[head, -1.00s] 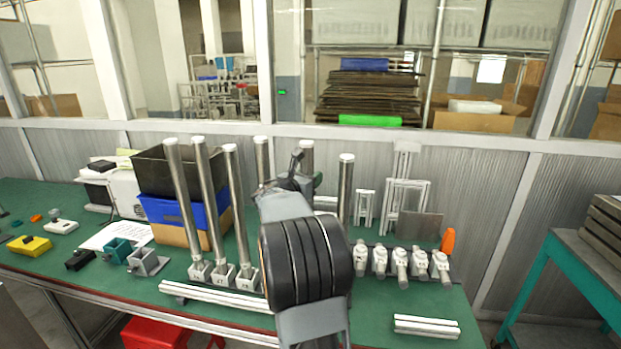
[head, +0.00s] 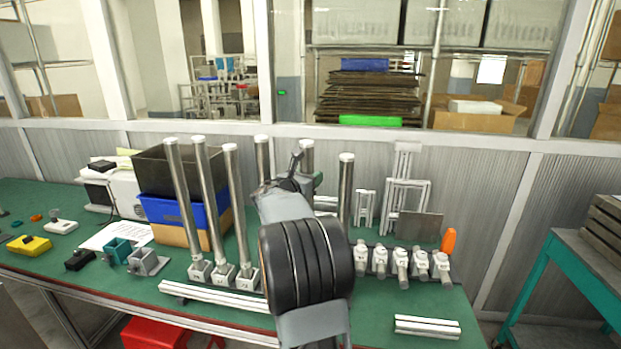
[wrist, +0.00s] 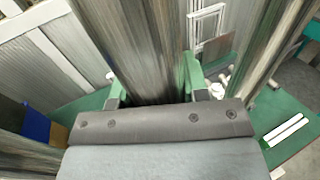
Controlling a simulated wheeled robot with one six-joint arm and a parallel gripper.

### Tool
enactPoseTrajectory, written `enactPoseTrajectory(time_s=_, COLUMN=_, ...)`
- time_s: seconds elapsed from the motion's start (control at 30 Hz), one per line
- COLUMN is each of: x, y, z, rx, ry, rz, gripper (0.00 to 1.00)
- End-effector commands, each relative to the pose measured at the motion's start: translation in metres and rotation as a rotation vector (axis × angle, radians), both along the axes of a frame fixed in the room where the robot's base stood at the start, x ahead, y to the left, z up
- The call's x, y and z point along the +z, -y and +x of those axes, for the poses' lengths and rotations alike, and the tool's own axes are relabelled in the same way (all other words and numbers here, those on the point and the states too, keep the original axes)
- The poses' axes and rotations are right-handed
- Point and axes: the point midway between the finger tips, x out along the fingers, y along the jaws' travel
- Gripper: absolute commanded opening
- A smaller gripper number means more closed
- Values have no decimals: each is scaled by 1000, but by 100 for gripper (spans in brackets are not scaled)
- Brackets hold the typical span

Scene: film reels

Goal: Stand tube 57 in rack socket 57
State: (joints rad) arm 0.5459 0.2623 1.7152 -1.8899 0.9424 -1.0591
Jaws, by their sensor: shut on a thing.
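My gripper (wrist: 153,88) shows its two green fingers on either side of a tall metal tube (wrist: 135,45) in the wrist view. In the head view my gripper (head: 305,179) is partly hidden by my wrist; the held tube appears to be the white-capped one (head: 307,158) behind it, standing about upright. Its lower end is hidden, so I cannot tell whether it sits in a socket. Other tubes stand beside it (head: 262,158) and to the right (head: 346,190). Three more tubes stand in labelled sockets at the left (head: 222,273). I cannot read number 57 anywhere.
A row of several white-grey sockets (head: 402,262) stands at the right, near an orange piece (head: 449,240). Metal bars lie at the front (head: 225,297) and front right (head: 427,327). Stacked bins (head: 180,208) stand at the back left. The green bench is clear between the front bars.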

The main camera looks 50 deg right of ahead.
Motion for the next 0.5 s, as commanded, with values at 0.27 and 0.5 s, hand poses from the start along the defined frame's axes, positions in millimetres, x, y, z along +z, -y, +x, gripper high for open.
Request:
enactPoseTrajectory(time_s=0.27, x=1, y=0, z=0, rx=0, ry=2, rz=-3, gripper=0)
enactPoseTrajectory(time_s=0.5, x=-4, y=0, z=0, rx=0, ry=1, rz=-3, gripper=0)
